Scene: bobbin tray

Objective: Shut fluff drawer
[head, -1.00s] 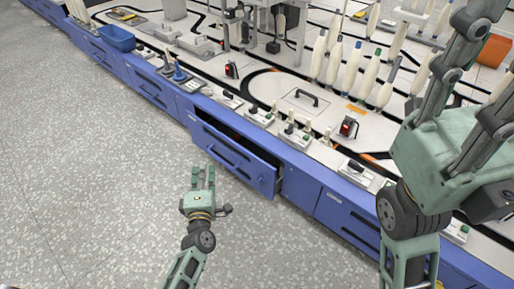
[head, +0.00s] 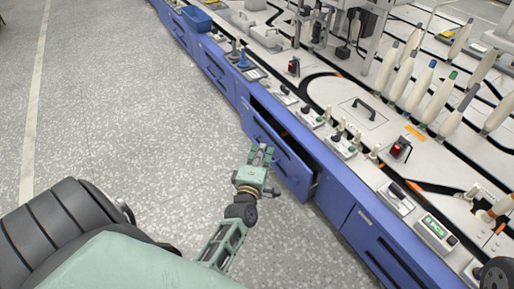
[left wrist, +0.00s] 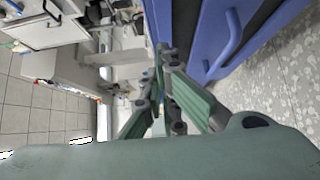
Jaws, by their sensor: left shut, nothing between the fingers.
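The fluff drawer (head: 299,181) is blue and stands partly pulled out of the long blue cabinet front in the head view. A dark gap shows along its top. My left gripper (head: 262,153) is at the outer face of the drawer, near its handle, with its fingers shut and empty. I cannot tell whether it touches the panel. In the left wrist view the shut fingers (left wrist: 168,60) lie beside a blue panel with a curved blue handle (left wrist: 232,42). My right gripper does not show.
The white machine top (head: 335,90) above the cabinet carries bobbins (head: 418,88), a black handle (head: 364,107) and small switch units (head: 342,146). A blue bin (head: 197,17) is at the far end. The speckled floor (head: 130,120) to the left is clear.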

